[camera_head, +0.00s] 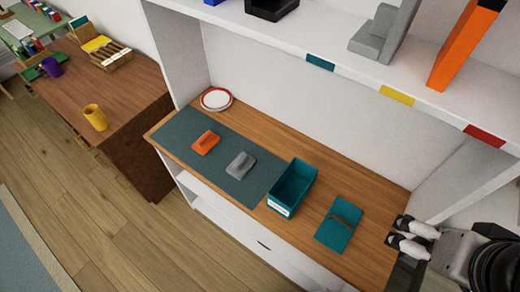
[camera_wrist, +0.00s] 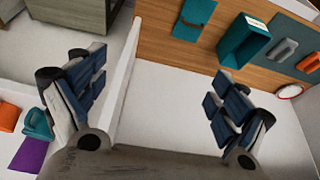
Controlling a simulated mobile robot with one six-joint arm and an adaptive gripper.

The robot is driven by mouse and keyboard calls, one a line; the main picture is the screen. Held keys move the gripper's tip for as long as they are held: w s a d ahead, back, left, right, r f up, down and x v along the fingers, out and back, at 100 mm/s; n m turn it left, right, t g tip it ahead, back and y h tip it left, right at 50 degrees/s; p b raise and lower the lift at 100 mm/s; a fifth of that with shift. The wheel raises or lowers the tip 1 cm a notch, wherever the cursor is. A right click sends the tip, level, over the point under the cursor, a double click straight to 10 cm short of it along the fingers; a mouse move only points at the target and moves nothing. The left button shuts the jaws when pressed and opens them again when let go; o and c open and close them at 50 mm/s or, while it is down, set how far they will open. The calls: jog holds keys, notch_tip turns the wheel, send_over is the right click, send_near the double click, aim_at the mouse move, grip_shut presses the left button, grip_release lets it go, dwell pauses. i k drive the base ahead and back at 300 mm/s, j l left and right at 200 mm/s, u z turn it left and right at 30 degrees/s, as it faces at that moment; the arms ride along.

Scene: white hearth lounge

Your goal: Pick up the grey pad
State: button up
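The grey pad (camera_head: 240,165) lies on a dark teal mat (camera_head: 262,188) on the wooden shelf top, between an orange pad and a teal bin. It also shows in the wrist view (camera_wrist: 285,51) at the upper right. My gripper (camera_head: 402,233) is at the right end of the wooden top in the head view, well to the right of the grey pad. In the wrist view my gripper (camera_wrist: 160,98) has its two fingers wide apart with nothing between them.
An orange pad (camera_head: 206,142) is left of the grey pad. A white upper shelf (camera_head: 330,50) overhangs the back. A red-rimmed plate (camera_head: 216,99) sits at the far left.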

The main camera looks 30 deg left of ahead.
aim_at(243, 164)
jog(key=j+u, duration=0.1)
jog(key=u, duration=1.6)
jog(key=i+j+z, duration=0.3)
jog(key=j, duration=0.35)
jog(key=i+j+z, duration=0.35)
jog(key=j, duration=0.4)
jog(key=i+l, duration=0.05)
jog(key=i, duration=0.05)
